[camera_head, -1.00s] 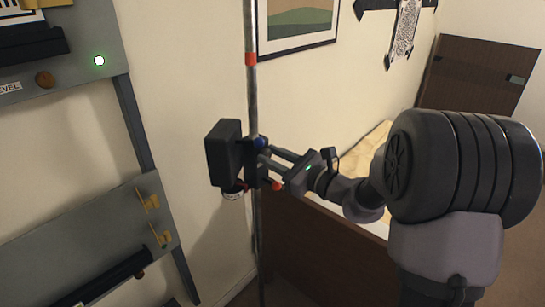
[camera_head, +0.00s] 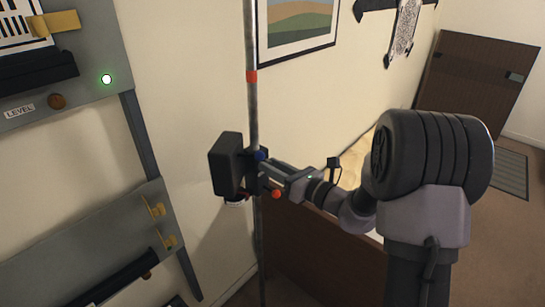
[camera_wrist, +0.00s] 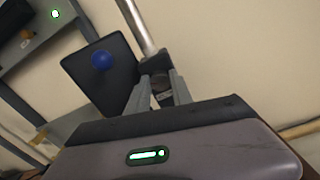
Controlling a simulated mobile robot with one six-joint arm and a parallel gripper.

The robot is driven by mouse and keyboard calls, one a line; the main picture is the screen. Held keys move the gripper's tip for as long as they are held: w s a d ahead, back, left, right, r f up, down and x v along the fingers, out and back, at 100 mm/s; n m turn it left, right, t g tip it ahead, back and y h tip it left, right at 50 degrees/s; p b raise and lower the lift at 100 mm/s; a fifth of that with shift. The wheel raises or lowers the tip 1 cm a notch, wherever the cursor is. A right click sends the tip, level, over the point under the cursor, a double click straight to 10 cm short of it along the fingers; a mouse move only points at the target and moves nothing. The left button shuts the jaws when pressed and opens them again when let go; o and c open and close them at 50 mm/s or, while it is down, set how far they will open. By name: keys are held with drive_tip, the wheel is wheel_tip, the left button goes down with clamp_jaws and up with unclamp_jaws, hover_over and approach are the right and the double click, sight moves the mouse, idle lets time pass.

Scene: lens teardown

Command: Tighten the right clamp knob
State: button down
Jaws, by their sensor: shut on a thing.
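A black box (camera_head: 225,165) is fixed by a dark clamp to an upright metal pole (camera_head: 252,110). A blue ball (camera_head: 260,155) and an orange-red ball (camera_head: 276,194) sit by the clamp. In the wrist view, the blue ball (camera_wrist: 101,60) shows in front of the black box (camera_wrist: 98,82), left of my fingers. My gripper (camera_head: 264,175) reaches the clamp from the right. In the wrist view, my gripper's fingers (camera_wrist: 162,84) close around a small dark part at the clamp, which I take as the right clamp knob; the fingers largely hide it.
A grey wall rack (camera_head: 75,235) with brass-coloured fittings stands to the left; its upper panel (camera_head: 85,85) has a lit green lamp and a LEVEL label. A framed picture (camera_head: 298,30) hangs behind the pole. A low brown panel (camera_head: 320,245) stands below my arm.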

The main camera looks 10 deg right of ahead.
drive_tip(key=m+p, duration=0.4)
drive_tip(key=p, duration=0.1)
drive_tip(key=m+p, duration=0.2)
drive_tip(key=shift+r+m, duration=0.3)
drive_tip(key=m+p, duration=0.4)
drive_tip(key=shift+d+f+p, duration=0.1)
drive_tip(key=shift+p, duration=0.2)
drive_tip(key=shift+f+m+p, duration=0.15)
drive_tip(key=shift+m+p, duration=0.75)
drive_tip(key=c, duration=1.1)
unclamp_jaws()
drive_tip(key=shift+f, duration=0.1)
